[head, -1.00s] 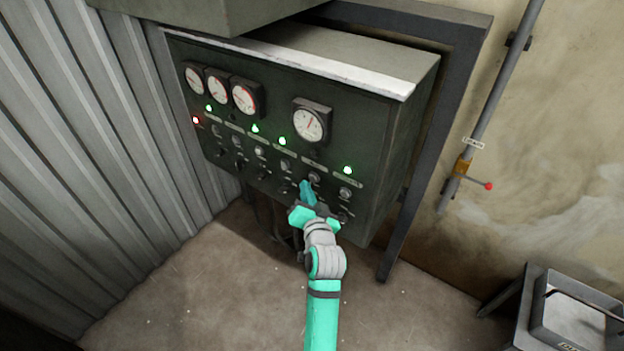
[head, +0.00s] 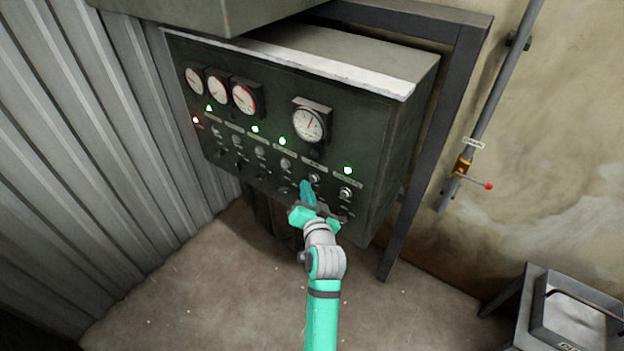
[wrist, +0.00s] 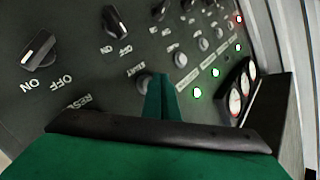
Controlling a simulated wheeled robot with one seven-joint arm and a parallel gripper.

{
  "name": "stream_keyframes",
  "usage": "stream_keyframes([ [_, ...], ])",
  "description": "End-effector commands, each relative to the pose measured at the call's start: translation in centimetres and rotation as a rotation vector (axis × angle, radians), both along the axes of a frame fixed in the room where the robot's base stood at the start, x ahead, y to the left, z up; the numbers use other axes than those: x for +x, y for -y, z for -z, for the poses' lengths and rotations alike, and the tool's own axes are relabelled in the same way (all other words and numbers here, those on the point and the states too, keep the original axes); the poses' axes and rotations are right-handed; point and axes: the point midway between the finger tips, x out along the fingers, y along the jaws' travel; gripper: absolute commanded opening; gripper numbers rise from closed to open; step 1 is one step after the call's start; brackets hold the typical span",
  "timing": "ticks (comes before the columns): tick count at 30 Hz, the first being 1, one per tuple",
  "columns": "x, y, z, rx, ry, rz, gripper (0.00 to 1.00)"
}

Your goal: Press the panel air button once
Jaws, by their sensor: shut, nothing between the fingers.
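The dark green control panel (head: 290,215) carries a row of small round buttons under gauges and lights. The labels are too small in the head view to tell which button is the air one. My gripper (head: 304,184) is shut and empty, its tips at the panel's lower right half, just left of a round button (head: 314,178). In the wrist view the shut fingertips (wrist: 160,84) are beside a round button (wrist: 144,81) labelled START and partly cover it. I cannot tell whether they touch it. Another button (wrist: 180,60) shows farther along the row.
Black rotary knobs (wrist: 39,49) marked ON and OFF lie below the buttons. A dark frame (head: 425,150) stands right of the panel, and a wall pipe (head: 490,100) has a red-tipped lever. A corrugated wall (head: 90,140) is at left. A tray stand (head: 560,310) is at lower right.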

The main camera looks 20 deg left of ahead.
Motion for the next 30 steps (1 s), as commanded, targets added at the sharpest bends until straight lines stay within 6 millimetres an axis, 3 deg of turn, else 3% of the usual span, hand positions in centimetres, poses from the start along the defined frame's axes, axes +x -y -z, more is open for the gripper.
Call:
stream_keyframes([
  [30, 1.0, 0.4, 0.0, 0.000, 0.000, 0.000, 0.00],
])
